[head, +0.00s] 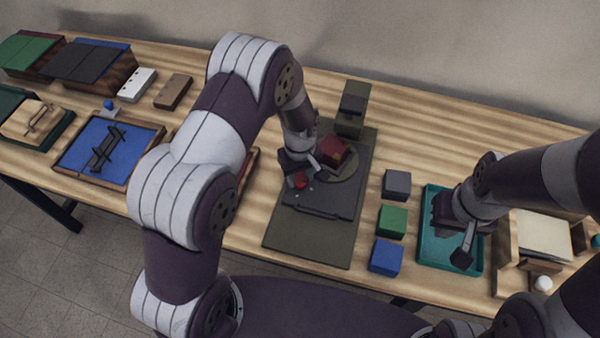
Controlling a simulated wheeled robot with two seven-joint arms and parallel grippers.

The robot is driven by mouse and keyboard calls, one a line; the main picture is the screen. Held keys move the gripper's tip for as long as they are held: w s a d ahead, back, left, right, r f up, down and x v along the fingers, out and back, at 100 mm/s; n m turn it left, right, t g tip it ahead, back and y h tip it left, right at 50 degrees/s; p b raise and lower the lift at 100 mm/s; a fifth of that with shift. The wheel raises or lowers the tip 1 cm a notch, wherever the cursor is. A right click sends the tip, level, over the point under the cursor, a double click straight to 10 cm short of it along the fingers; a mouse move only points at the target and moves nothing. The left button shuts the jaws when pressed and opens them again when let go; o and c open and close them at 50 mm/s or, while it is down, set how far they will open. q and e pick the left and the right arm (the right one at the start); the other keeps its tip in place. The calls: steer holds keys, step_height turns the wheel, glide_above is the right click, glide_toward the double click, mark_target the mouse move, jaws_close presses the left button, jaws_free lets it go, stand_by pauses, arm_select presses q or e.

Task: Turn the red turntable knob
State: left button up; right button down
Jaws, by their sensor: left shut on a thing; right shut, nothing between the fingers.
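The turntable is a dark olive-grey board (279,236) lying in the middle of the table, with a round disc (350,170) on it. A dark red block (338,149) sits on the disc. The red turntable knob (299,181) is at the disc's near left side. My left gripper (301,172) points down at the knob and is shut on it; its fingers hide part of the knob. My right gripper (464,250) is shut and empty, above a teal tray (434,207) on the right.
Grey (397,184), green (392,221) and blue (386,257) blocks stand between the board and the teal tray. A blue-floored tray (80,141) with a dark handle lies on the left. A dark upright block (351,108) stands behind the disc.

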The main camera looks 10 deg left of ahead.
mark_target(301, 178)
arm_select(q)
steer(key=m, duration=0.7)
steer(key=shift+p, duration=0.35)
steer(key=m, duration=0.7)
steer(key=shift+d, duration=0.1)
steer(key=o, duration=1.1)
steer(key=shift+c, duration=0.2)
step_height(301, 178, up, 13)
steer(key=b, duration=0.1)
steer(key=shift+f, duration=0.15)
